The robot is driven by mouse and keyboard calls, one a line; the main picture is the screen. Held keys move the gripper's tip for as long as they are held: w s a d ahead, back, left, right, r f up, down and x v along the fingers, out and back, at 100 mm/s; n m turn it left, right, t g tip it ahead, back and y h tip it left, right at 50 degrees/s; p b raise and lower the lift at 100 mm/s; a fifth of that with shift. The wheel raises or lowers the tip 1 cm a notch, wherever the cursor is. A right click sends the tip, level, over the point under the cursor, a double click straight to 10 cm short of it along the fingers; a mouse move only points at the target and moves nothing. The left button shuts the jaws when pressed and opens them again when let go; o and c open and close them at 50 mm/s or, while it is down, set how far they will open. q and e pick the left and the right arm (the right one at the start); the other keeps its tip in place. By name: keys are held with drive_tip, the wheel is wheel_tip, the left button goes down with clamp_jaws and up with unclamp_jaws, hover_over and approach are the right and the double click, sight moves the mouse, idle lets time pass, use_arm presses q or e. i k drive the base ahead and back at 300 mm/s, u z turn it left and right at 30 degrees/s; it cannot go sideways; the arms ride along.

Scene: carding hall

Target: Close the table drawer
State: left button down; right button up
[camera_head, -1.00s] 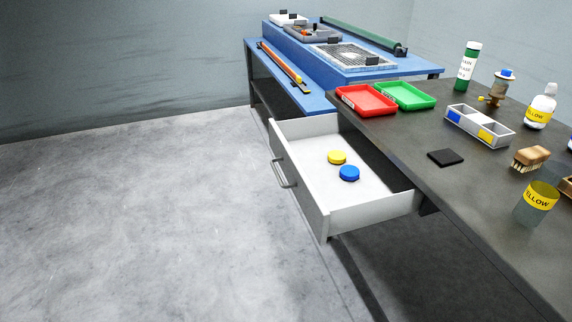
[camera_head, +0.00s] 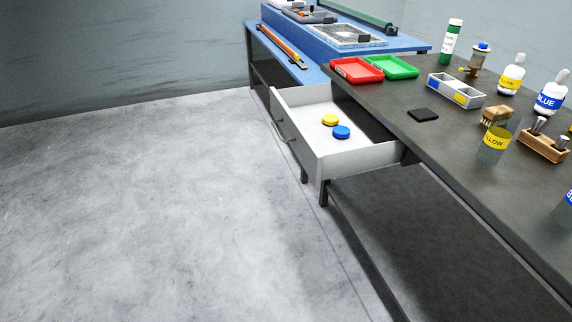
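The table drawer (camera_head: 360,159) is pulled out from the left side of the dark table (camera_head: 440,152). It has white walls, a grey front panel (camera_head: 296,137) and a bar handle (camera_head: 279,131) facing left. Inside lie a yellow round cap (camera_head: 330,120) and a blue round cap (camera_head: 341,132), close to each other. Neither of my grippers shows in the head view.
The tabletop holds a red tray (camera_head: 356,71), a green tray (camera_head: 396,67), a divided grey box (camera_head: 455,91), a brush (camera_head: 497,115), bottles and jars. A blue bench (camera_head: 292,66) stands behind. The grey floor (camera_head: 150,210) left of the drawer is clear.

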sight(299, 112)
drive_tip(key=u, duration=0.3)
drive_tip(key=i, duration=1.2)
drive_tip(key=z, duration=0.75)
